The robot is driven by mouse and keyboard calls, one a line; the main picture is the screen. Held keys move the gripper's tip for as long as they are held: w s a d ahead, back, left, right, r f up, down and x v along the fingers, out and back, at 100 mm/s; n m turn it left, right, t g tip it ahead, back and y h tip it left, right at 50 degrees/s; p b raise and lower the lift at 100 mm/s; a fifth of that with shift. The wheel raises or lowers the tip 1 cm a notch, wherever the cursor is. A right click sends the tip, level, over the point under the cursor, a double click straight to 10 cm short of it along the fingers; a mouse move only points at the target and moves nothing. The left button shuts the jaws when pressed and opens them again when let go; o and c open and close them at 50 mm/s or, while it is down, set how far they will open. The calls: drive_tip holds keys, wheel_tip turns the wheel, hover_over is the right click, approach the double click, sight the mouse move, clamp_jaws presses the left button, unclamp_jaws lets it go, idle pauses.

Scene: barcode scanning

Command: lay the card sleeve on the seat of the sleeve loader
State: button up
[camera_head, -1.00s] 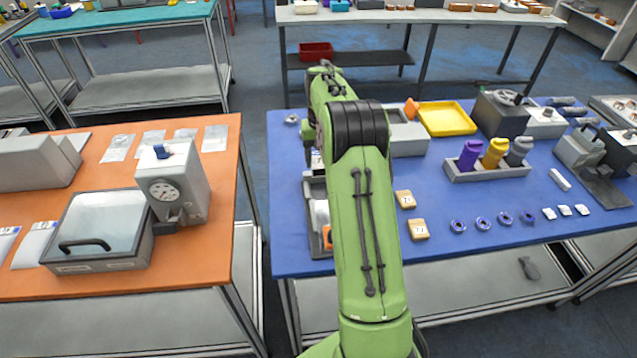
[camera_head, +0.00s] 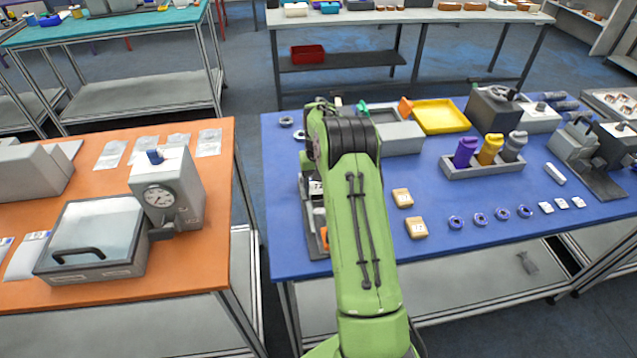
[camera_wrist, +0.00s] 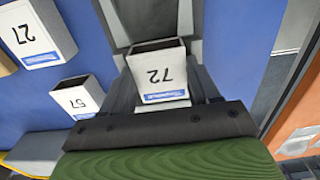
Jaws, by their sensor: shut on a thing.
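A white card sleeve marked 72 (camera_wrist: 164,70) shows in the wrist view, with a blue strip along its edge. My gripper (camera_wrist: 163,82) is shut on it, with dark fingers at its sides. The grey sleeve loader (camera_wrist: 152,14) lies just beyond the sleeve, with raised rails at its sides. I cannot tell whether the sleeve touches it. In the head view the loader (camera_head: 312,238) stands at the left edge of the blue table, partly behind my green arm. My gripper is hidden there.
Sleeves marked 27 (camera_wrist: 32,32) and 57 (camera_wrist: 82,97) lie on the blue table beside the loader. A yellow tray (camera_head: 440,117), a bottle rack (camera_head: 484,172) and two tan cards stand to the right. A gap separates the orange table (camera_head: 215,250).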

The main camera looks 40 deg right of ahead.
sight(319, 186)
drive_tip(key=o, duration=1.1)
drive_tip(key=shift+f, duration=0.1)
wheel_tip(319, 186, up, 12)
drive_tip(key=p, duration=0.2)
drive_tip(key=s+a+r+n+t, duration=0.2)
drive_tip(key=s+a+r, duration=0.7)
drive_tip(key=a+r, duration=0.45)
drive_tip(key=s+a+n+t, duration=0.1)
drive_tip(key=s+a, duration=0.3)
drive_tip(key=s, duration=0.6)
drive_tip(key=s+a+f+n+t, duration=0.1)
drive_tip(key=s+a, duration=0.4)
drive_tip(key=s, duration=0.5)
drive_tip(key=shift+s+a+f+n+t, duration=0.25)
drive_tip(key=shift+n+t, duration=0.35)
drive_tip(key=shift+t, duration=0.2)
